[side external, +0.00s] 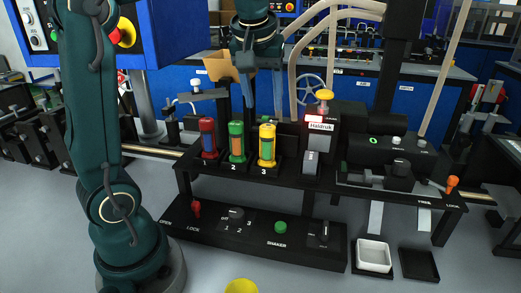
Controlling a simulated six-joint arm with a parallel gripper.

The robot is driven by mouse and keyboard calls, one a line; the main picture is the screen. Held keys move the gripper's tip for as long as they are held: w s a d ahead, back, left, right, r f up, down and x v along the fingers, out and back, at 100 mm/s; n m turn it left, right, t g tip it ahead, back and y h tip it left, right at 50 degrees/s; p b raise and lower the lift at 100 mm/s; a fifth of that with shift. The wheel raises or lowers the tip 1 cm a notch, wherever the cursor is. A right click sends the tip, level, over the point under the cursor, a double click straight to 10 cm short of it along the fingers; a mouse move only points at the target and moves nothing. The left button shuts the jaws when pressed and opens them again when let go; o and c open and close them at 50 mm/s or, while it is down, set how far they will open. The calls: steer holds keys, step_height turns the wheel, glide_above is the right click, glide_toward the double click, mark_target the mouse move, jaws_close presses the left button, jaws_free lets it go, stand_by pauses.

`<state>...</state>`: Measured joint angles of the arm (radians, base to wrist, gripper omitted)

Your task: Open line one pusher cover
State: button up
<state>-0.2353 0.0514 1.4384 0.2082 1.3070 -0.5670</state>
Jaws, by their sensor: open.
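My gripper (262,100) points down with its jaws apart and empty, above and behind the row of cylinders on the black bench. The line one unit, leftmost in the row, is a blue cylinder (208,138) with red ends. To its right stand a green-ended cylinder (237,142) labelled 2 and a yellow-ended cylinder (267,145) labelled 3. I cannot make out a separate pusher cover at line one. A red lever (196,208) stands on the lower front panel (260,246), near the words OPEN and LOCK.
A dark box with a yellow knob (324,96) and lit display (320,121) stands right of the cylinders. An orange-topped lever (452,183) is at the bench's right end. A white tray (374,256) and black tray (418,265) sit below. Hoses hang behind.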

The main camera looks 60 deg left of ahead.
steer(key=shift+x, duration=2.75)
steer(key=shift+s, duration=0.1)
jaws_close()
